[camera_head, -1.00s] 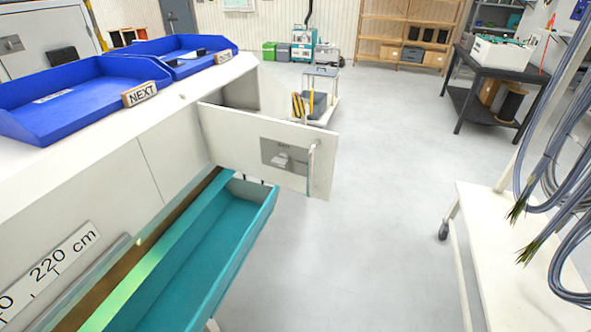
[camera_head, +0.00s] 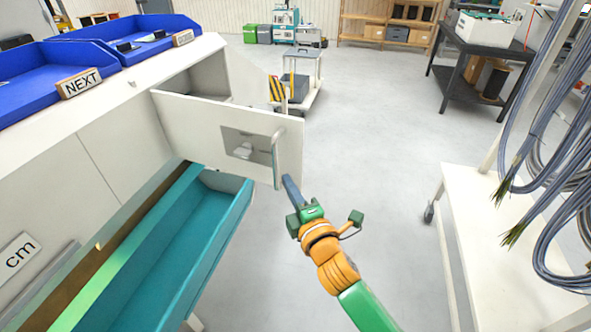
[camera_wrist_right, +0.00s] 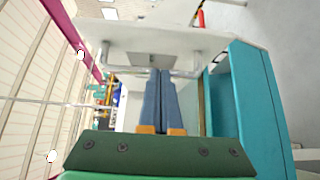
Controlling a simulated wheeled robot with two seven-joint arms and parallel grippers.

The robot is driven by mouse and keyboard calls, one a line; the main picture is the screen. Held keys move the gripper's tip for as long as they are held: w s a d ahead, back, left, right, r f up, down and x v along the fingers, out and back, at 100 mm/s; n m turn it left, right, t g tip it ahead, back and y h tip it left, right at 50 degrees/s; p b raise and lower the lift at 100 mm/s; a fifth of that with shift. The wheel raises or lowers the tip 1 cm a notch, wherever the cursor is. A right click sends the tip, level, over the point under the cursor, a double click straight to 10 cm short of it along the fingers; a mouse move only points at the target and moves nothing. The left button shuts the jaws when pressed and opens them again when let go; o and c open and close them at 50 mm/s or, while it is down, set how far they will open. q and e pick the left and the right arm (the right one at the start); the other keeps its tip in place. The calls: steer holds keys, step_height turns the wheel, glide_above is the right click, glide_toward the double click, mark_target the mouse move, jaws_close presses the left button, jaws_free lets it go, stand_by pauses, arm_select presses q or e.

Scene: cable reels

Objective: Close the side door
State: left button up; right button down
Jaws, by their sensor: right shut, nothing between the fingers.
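The side door (camera_head: 200,128) is a white panel standing open, swung out from the end of the white counter. It has a grey inset plate (camera_head: 243,147) and a long bar handle (camera_head: 275,160) near its free edge. My right gripper (camera_head: 288,182) is beside the handle end of the door. In the right wrist view its blue-grey fingers (camera_wrist_right: 158,100) are together with nothing between them. The door (camera_wrist_right: 150,45) and its handle (camera_wrist_right: 190,73) lie ahead of the fingers. I cannot tell whether they touch. My left gripper is not in view.
A teal drawer (camera_head: 190,250) stands pulled out below the door. Blue trays (camera_head: 60,75) sit on the white counter (camera_head: 150,72). A white cart (camera_head: 480,220) with hanging cables (camera_head: 555,150) is at right. The floor between is clear.

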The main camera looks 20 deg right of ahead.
steer(key=shift+w+d+p, duration=0.2)
steer(key=shift+w+d, duration=0.45)
steer(key=shift+w, duration=0.25)
steer(key=shift+w+d+p, duration=0.2)
steer(key=shift+w+d, duration=0.45)
steer(key=shift+w, duration=0.25)
